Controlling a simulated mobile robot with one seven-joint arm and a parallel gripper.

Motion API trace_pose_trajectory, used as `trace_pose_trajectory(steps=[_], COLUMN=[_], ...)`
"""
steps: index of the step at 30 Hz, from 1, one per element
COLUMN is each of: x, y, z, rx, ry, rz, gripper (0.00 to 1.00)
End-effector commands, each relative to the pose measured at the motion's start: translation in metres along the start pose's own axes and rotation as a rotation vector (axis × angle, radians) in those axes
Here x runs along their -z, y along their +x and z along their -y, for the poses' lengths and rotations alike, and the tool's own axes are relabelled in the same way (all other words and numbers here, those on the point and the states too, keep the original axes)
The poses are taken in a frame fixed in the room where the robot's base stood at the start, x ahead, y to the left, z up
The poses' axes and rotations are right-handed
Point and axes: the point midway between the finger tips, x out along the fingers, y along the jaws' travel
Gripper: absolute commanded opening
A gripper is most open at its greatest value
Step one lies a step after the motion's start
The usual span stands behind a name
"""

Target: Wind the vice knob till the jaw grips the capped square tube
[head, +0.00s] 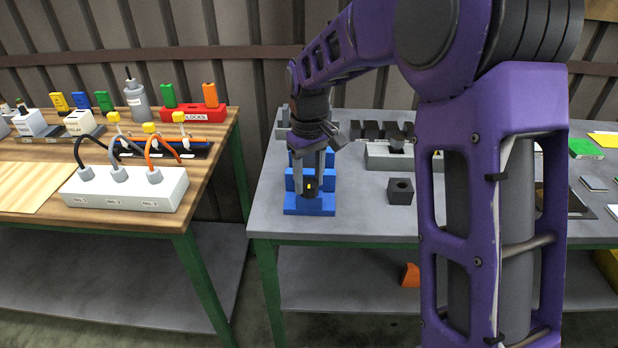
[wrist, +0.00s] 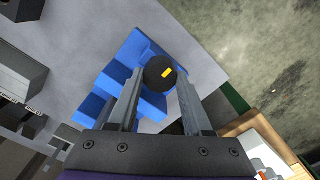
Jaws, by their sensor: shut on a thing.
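The blue vice (head: 310,205) stands near the left front edge of the grey table; its stepped blue body also shows in the wrist view (wrist: 128,50). Its round black knob (wrist: 160,72) has a yellow mark and faces the wrist camera. My gripper (head: 309,180) reaches down over the vice, and its two grey fingers lie on either side of the knob, shut on it. I cannot make out the capped square tube at the vice; my fingers and the knob hide part of the jaw area.
A dark block with a round hole (head: 400,191) stands right of the vice. Behind it is a grey holder (head: 378,160) with several black blocks. Bare tabletop lies between vice and block. The wooden table (head: 215,150) at left, across a gap, holds a white box with cables (head: 125,190).

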Motion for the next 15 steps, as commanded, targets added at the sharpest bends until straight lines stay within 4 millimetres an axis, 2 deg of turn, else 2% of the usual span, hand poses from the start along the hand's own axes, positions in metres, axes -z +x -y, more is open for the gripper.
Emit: trace_pose_trajectory(steps=[8,15], x=[0.0003,0.0005], y=[-0.0012,-0.0019], z=[0.0004,0.0004], rx=[0.000,0.000], ry=[0.053,0.207], rz=[0.000,-0.001], gripper=[0.00,0.00])
